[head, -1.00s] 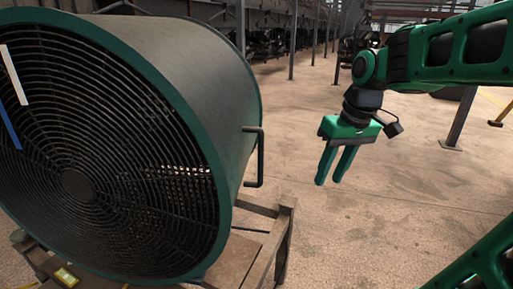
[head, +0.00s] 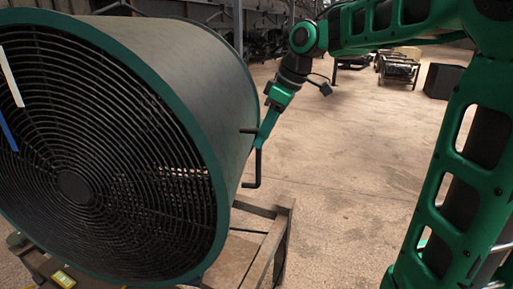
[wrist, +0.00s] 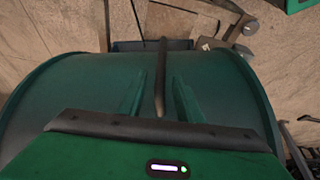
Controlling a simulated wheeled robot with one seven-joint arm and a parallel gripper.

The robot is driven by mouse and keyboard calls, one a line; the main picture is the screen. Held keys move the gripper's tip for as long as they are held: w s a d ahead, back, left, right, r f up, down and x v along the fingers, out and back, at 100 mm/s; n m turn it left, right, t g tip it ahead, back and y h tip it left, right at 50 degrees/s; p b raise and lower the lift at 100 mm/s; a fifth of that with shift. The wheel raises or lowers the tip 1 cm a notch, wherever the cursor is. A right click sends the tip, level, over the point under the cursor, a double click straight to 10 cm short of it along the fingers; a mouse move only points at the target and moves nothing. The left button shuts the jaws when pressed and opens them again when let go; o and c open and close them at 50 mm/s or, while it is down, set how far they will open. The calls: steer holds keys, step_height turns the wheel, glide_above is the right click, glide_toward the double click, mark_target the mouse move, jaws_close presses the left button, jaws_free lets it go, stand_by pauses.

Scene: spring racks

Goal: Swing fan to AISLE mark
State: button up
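The fan (head: 215,85) is a large grey drum with green rims and a dark round grille, filling the left of the head view. A white stripe and a blue stripe show at the grille's left edge. A dark bar handle (head: 258,170) stands out from the drum's right side. My gripper (head: 267,127) is at the handle's upper part. In the wrist view the handle (wrist: 161,70) runs between my two fingers, with a gap on each side, so my gripper (wrist: 159,92) is open around it. I cannot make out a mark reading AISLE.
The fan sits on a wooden frame (head: 283,225). A yellow label (head: 64,279) shows low at the front, its writing too small to read. Open concrete floor (head: 350,160) lies to the right. A black box (head: 443,81) and racks stand further back.

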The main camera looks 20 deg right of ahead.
steer(key=shift+x, duration=2.25)
jaws_close()
